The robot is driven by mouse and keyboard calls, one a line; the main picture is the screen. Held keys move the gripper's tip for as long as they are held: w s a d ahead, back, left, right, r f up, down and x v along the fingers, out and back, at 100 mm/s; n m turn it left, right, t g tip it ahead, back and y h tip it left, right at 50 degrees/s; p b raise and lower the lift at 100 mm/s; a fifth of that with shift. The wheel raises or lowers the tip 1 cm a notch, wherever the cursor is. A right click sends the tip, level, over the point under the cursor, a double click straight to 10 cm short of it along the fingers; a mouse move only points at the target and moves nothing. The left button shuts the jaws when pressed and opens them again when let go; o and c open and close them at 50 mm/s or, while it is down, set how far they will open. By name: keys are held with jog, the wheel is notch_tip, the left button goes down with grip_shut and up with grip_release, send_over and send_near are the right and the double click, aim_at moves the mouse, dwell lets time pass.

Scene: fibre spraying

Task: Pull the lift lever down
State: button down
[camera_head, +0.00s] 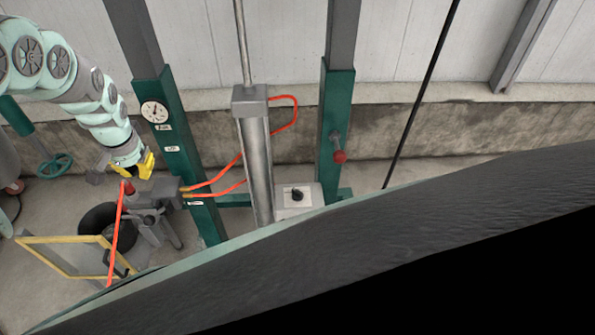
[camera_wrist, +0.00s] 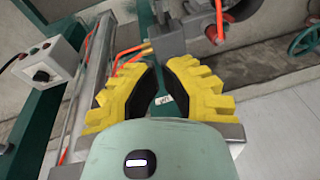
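A lever with a red knob (camera_head: 128,188) stands on a grey valve block (camera_head: 155,194) beside the left green post, at left in the head view. I take it to be the lift lever; the pictures do not fully settle this. My gripper (camera_head: 136,174), with yellow fingers, is just above the knob, apparently apart from it. In the wrist view, my gripper (camera_wrist: 160,64) is partly open and empty, with a narrow gap between the tips. The valve block (camera_wrist: 182,36) is beyond the fingers, and a reddish knob (camera_wrist: 229,17) shows at upper right, outside them.
The left green post (camera_head: 178,140) carries a gauge (camera_head: 154,112) and labels. Orange hoses (camera_head: 215,180) run to a grey cylinder (camera_head: 256,150). A yellow-edged frame (camera_head: 70,270) and a black bucket (camera_head: 100,218) stand below the gripper.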

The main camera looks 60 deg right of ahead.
jog(key=shift+s, duration=0.2)
jog(key=b, duration=0.3)
send_over(157, 214)
jog(key=s, duration=0.1)
jog(key=s+a+x, duration=0.1)
jog(key=s+x, duration=0.1)
jog(key=x, duration=1)
jog(key=shift+s+f, duration=0.45)
jog(key=shift+f, duration=0.2)
